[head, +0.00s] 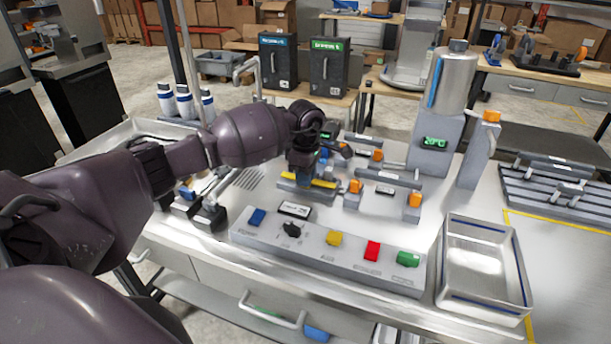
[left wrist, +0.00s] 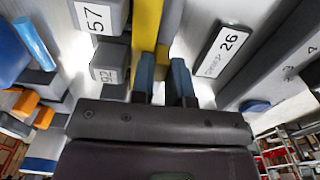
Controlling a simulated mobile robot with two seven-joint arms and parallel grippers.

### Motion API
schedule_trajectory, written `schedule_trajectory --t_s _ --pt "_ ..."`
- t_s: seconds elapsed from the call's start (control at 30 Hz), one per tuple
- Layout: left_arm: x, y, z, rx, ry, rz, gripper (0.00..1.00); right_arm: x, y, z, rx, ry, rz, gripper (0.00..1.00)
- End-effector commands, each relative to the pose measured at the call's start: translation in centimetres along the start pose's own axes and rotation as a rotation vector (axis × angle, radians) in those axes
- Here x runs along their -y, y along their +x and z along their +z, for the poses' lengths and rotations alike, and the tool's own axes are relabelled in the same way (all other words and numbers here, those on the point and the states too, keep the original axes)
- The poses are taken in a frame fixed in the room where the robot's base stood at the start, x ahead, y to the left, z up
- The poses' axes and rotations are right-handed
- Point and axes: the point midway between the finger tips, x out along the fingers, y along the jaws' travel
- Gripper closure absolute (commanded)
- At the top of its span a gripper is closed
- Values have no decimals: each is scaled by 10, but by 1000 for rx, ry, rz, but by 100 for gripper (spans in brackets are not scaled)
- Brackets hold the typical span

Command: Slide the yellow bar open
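The yellow bar (head: 323,183) lies on a grey mount at the back of the steel table, partly hidden by my left gripper (head: 305,172). My left gripper comes down over it from above. In the left wrist view the yellow bar (left wrist: 148,25) runs down toward my left gripper's blue fingertips (left wrist: 163,72). The fingers stand apart, with a small yellow-orange part showing between or behind them. I cannot tell whether they touch the bar. My right gripper is not in view.
A grey panel (head: 270,238) with coloured buttons and a black knob lies in front. Orange-capped handle fixtures (head: 385,180) are close on the right. A steel tray (head: 483,290) sits at the front right, and a steel tank (head: 453,80) stands behind. Bottles (head: 186,102) stand at back left.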

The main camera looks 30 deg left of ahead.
Motion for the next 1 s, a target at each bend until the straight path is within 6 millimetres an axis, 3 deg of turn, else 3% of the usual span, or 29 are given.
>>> schedule_trajectory --t_s 0.27,0.5,0.73,0.77,0.8,1.0 --pt "1 -1 0 0 1 1 100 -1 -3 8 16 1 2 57" --pt "18 -1 0 0 1 0 100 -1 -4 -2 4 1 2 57" --pt "20 1 0 0 1 -5 100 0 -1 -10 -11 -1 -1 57" --pt "20 1 0 0 1 -6 81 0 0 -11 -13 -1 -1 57" --pt "20 1 0 -1 1 -6 75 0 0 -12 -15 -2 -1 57" --pt "19 0 0 0 1 -3 73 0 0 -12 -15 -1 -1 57"
